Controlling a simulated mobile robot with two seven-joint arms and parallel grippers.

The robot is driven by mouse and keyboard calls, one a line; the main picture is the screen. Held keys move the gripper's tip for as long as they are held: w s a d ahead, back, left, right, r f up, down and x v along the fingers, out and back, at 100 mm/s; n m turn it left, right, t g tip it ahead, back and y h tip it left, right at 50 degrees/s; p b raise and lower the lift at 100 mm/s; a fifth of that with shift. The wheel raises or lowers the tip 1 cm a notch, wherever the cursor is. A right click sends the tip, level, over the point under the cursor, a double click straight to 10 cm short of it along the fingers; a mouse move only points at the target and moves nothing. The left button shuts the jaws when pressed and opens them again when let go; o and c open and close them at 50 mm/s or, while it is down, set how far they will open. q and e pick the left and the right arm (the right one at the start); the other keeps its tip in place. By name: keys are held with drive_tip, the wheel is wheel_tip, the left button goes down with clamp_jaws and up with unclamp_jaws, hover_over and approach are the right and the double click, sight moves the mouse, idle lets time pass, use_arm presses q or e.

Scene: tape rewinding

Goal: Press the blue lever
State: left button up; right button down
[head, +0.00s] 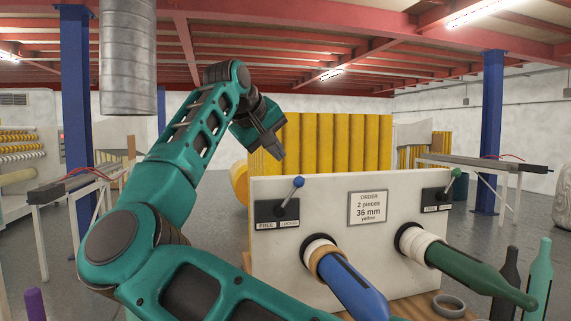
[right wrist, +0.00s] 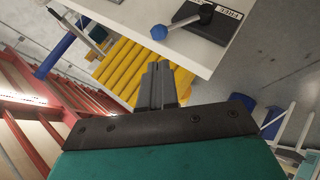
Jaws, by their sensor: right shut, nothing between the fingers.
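The blue lever (head: 298,183) is a ball-tipped stick on a dark plate at the left of a white panel (head: 330,240). It leans right, toward the LOCKED label; FREE is at the plate's left. The blue ball (right wrist: 160,32) also shows at the top of the right wrist view, by a FREE label. My right gripper (head: 278,152) is in the air above and left of the lever, pointing down and right, apart from it. Its fingers (right wrist: 157,85) are shut and empty. My left gripper is not in view.
A green-tipped lever (head: 455,173) stands at the panel's right. An order sign (head: 367,207) is between the levers. Blue (head: 350,285) and green (head: 475,270) shafts stick out below, with rings around their bases. A grey ring (head: 448,306) lies on the wooden surface. Yellow rolls (head: 335,143) stand behind.

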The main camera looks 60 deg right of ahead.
drive_tip(key=v, duration=0.5)
idle(0.6)
